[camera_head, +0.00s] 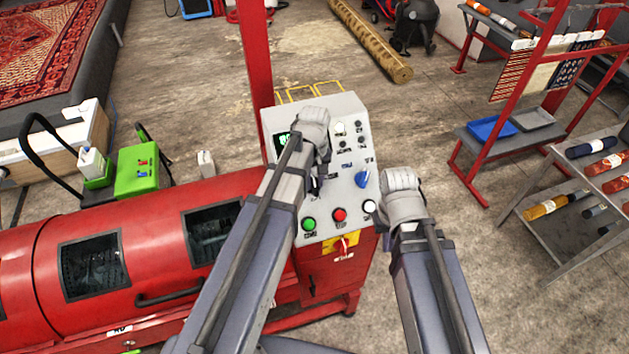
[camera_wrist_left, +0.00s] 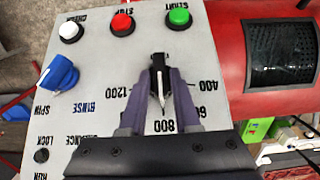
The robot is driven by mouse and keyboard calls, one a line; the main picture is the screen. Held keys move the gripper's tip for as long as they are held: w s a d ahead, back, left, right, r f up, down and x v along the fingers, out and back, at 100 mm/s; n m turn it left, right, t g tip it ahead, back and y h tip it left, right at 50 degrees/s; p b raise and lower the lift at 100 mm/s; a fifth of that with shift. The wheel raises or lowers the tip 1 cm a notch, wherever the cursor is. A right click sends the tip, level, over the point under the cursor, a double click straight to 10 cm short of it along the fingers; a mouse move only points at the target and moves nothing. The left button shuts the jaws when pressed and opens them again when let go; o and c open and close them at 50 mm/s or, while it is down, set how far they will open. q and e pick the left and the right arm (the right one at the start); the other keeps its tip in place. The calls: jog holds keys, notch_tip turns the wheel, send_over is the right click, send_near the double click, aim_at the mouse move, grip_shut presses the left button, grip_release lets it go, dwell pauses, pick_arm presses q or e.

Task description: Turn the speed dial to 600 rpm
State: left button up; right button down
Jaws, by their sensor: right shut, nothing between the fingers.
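The speed dial (camera_wrist_left: 158,62) is a black knob with a white pointer on the grey control panel (camera_head: 335,210). In the left wrist view its scale reads 400, 600, 800 and 1200, appearing upside down. The pointer's white tip is toward the 800 mark (camera_wrist_left: 160,127). My left gripper (camera_wrist_left: 160,72) has its two purple-grey fingers close on either side of the knob, shut on it. In the head view my left arm covers most of the dial. My right gripper (camera_head: 402,186) is just right of the panel, clear of it and empty.
The panel also bears a blue rinse/spin knob (camera_head: 362,179), a green start button (camera_head: 309,224), a red stop button (camera_head: 340,214) and a white button (camera_head: 369,206). A red drum machine (camera_head: 160,255) stands left.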

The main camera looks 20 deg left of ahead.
pick_arm(q)
grip_shut()
jog(key=shift+s, duration=0.1)
dwell(0.3)
jog(key=shift+s+a+n+t+h, duration=0.15)
jog(key=shift+n+t+h, duration=0.25)
jog(key=shift+n+h, duration=0.1)
jog(key=shift+s+a+f+n+t+h+b, duration=0.1)
jog(key=shift+s+f+n+t+h+b, duration=0.1)
jog(key=shift+n+t+h+b, duration=0.5)
jog(key=shift+s+a+f+n+t+h+b, duration=0.1)
jog(key=shift+n+t+h+b, duration=0.45)
jog(key=shift+n, duration=0.35)
jog(key=shift+n+t+h+b, duration=0.25)
jog(key=shift+n+t+b, duration=0.1)
jog(key=shift+n+t, duration=0.1)
